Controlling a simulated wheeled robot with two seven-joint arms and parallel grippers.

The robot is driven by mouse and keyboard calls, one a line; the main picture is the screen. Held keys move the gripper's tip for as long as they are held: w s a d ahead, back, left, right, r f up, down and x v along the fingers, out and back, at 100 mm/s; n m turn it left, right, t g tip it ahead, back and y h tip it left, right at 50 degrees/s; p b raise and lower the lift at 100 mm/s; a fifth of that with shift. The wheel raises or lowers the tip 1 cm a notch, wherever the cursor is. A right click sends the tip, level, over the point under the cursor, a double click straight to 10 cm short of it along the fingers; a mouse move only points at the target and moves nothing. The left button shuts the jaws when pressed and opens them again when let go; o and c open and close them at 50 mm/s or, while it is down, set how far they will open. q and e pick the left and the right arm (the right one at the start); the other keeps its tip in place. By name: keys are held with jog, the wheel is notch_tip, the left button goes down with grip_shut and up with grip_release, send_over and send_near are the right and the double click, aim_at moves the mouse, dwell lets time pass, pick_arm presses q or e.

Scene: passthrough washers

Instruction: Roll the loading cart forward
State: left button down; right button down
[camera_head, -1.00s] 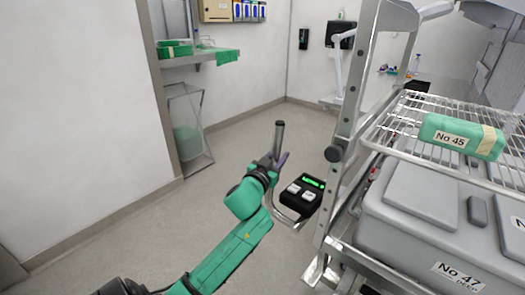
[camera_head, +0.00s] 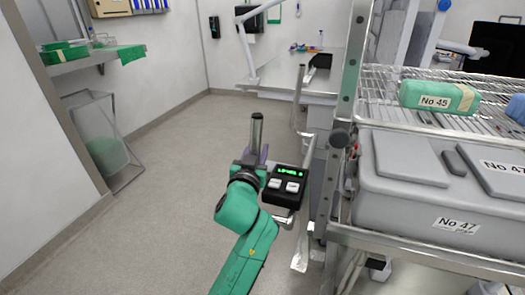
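The loading cart (camera_head: 331,190) is a metal frame on the right, with a wire shelf (camera_head: 385,89) above a lower level. A green wrapped pack labelled No 45 (camera_head: 410,93) lies on the shelf. A grey container labelled No 47 (camera_head: 395,205) sits below it. My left gripper (camera_head: 256,160), on the green arm, is at the cart's upright handle (camera_head: 257,131) and appears shut around it, with the handle's top sticking out above. The fingertips are partly hidden. My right gripper is not in view.
A black control box with a green display (camera_head: 284,186) is beside the handle. A wall shelf with green items (camera_head: 85,66) and a clear bin (camera_head: 108,145) are at the left. A counter (camera_head: 290,84) stands behind. The floor (camera_head: 185,150) between is clear.

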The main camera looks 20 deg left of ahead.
pick_arm(q)
jog(key=shift+s+a+r+n+y, duration=0.1)
jog(key=shift+a+r+n+y, duration=0.05)
jog(key=shift+a, duration=0.4)
jog(key=shift+a+r+n+y, duration=0.1)
jog(key=shift+a+n+y, duration=0.05)
jog(key=shift+a, duration=0.4)
jog(key=c, duration=0.6)
grip_release()
jog(key=a, duration=0.2)
jog(key=shift+s+a+f, duration=0.1)
jog(key=shift+a+f, duration=0.2)
jog(key=shift+o, duration=0.2)
jog(key=v, duration=1.4)
jog(key=shift+s+a, duration=0.25)
jog(key=shift+s, duration=0.05)
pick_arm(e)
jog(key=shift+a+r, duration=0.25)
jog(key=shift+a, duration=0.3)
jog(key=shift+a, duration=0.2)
